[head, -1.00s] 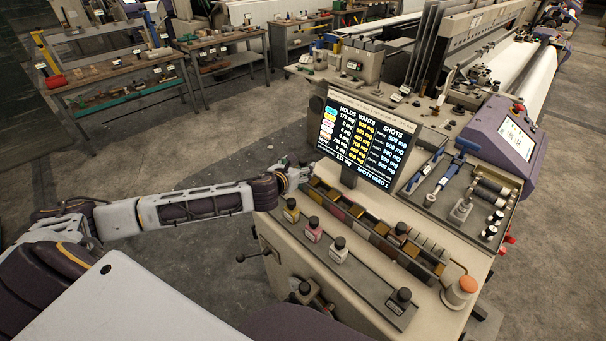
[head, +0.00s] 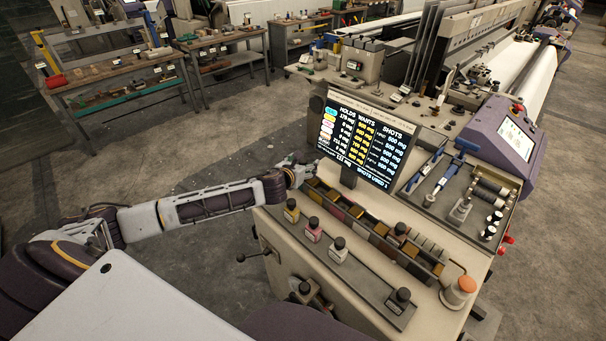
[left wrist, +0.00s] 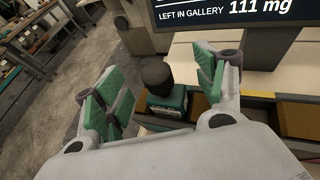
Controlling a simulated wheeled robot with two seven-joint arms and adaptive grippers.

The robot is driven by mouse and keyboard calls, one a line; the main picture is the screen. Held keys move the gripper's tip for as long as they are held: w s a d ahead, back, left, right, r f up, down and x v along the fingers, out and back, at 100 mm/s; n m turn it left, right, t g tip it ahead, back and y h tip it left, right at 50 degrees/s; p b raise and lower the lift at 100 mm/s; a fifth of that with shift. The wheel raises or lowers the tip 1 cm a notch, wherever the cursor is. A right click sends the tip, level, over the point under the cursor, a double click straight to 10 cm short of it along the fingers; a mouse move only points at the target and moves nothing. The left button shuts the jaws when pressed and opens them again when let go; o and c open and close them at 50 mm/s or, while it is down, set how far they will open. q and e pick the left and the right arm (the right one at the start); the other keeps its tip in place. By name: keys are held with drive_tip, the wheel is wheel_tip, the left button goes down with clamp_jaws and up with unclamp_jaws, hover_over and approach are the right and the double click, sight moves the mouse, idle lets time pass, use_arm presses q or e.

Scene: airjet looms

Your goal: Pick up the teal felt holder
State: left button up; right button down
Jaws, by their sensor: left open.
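In the left wrist view, the teal felt holder (left wrist: 166,103) is a small squat teal block with a dark rounded cap and a pale label. It stands upright at the end of the row of bins. My left gripper (left wrist: 160,92) is open, with its green-padded fingers on either side of the holder. A gap shows on both sides, wider on the left. In the head view my left gripper (head: 303,170) is at the far left end of the bin row, below the screen, and it hides the holder. My right gripper is not in view.
The screen (head: 359,142) stands just behind and right of the gripper. Felt holders with yellow (head: 291,211), pink (head: 313,229), white (head: 338,250) and black (head: 398,301) bodies stand along the front strip. The divided bin row (head: 352,210) runs right. Open floor lies left.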

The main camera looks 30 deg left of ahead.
use_arm(q)
drive_tip(key=shift+w, duration=0.25)
idle(0.3)
drive_tip(key=c, duration=1.2)
drive_tip(key=shift+r, duration=0.1)
drive_tip(key=shift+r, duration=4.9)
